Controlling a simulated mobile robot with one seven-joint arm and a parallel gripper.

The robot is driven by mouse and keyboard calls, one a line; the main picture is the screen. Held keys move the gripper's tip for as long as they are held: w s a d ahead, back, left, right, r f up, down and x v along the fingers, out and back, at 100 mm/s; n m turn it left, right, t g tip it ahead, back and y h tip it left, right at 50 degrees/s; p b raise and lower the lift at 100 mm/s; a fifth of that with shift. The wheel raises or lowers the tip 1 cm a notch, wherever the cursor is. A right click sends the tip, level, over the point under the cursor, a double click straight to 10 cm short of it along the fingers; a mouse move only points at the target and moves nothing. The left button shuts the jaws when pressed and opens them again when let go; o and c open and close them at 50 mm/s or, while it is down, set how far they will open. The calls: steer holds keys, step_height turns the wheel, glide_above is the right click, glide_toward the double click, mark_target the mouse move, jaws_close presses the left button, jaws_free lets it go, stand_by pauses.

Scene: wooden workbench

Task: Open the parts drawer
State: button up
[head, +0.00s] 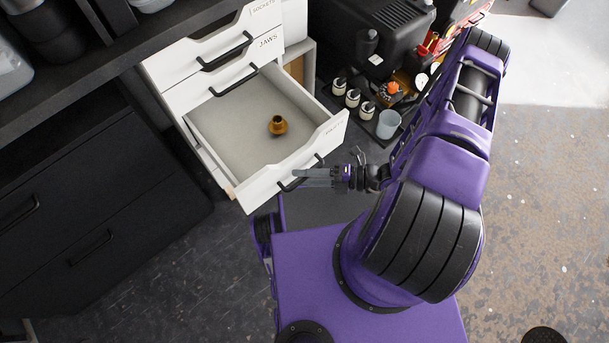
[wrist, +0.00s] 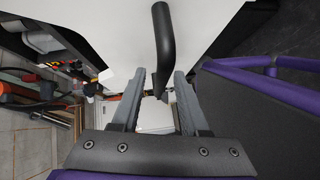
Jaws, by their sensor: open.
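The white parts drawer (head: 240,112) is pulled out from its cabinet in the head view. A small brass-coloured part (head: 278,125) stands on its grey floor. Its front panel (head: 332,131) carries a faint label that I cannot read. The black bar handle (head: 290,186) is on the front panel; it also shows in the wrist view (wrist: 162,40). My gripper (head: 304,178) is open at this handle. In the wrist view the handle's end reaches between the two spread grey fingers (wrist: 160,75), with gaps beside it. I cannot tell whether either finger touches it.
Above the open drawer are shut drawers labelled JAWS (head: 268,41) and SOCKETS (head: 262,8). A dark cabinet (head: 80,220) stands at left. A black machine (head: 375,30), several small jars (head: 352,98) and a grey cup (head: 388,124) are right of the drawer.

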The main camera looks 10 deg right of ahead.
steer(key=v, duration=1.7)
steer(key=shift+d, duration=0.2)
steer(key=shift+s, duration=0.1)
